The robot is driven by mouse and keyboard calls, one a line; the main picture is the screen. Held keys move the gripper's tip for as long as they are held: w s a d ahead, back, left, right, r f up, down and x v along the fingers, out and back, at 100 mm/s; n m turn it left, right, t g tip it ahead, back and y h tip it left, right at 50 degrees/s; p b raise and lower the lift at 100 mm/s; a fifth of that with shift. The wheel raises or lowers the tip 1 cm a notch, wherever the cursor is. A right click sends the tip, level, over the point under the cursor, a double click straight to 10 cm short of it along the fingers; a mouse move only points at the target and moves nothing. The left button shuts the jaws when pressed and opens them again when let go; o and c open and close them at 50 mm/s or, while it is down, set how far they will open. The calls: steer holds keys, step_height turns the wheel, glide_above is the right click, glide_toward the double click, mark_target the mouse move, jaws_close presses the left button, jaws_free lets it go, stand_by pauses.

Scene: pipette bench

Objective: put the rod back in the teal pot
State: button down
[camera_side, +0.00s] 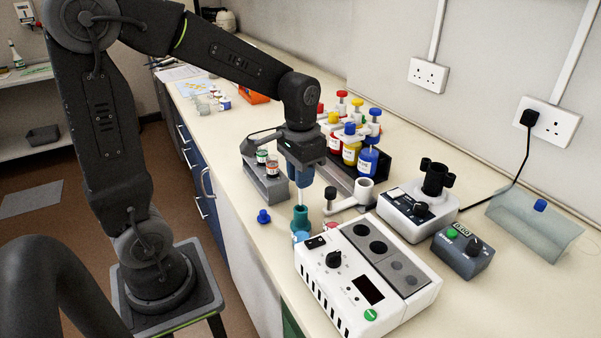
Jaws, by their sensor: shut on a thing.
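The teal pot (300,220) stands on the bench, just behind the white block-shaped device. My gripper (301,182) points straight down above the pot, with its blue-grey fingers shut on the rod (299,197). Only a thin, short length of the rod shows below the fingers, upright and in line with the pot's mouth. The upper part of the rod is hidden by the gripper. I cannot tell whether its lower tip is inside the pot or just above it.
The white device (368,280) is close in front of the pot. A blue-capped item (264,217) lies to the left. A grey rack with small vials (266,184) stands behind left. Coloured bottles (367,160), a white clamp-like holder (362,190) and a white instrument (415,213) stand to the right.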

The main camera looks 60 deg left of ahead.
mark_target(301, 196)
steer(key=shift+f, duration=1.25)
stand_by(0.8)
steer(key=shift+f, duration=1.65)
steer(key=c, duration=0.9)
jaws_free()
steer(key=shift+c, duration=0.2)
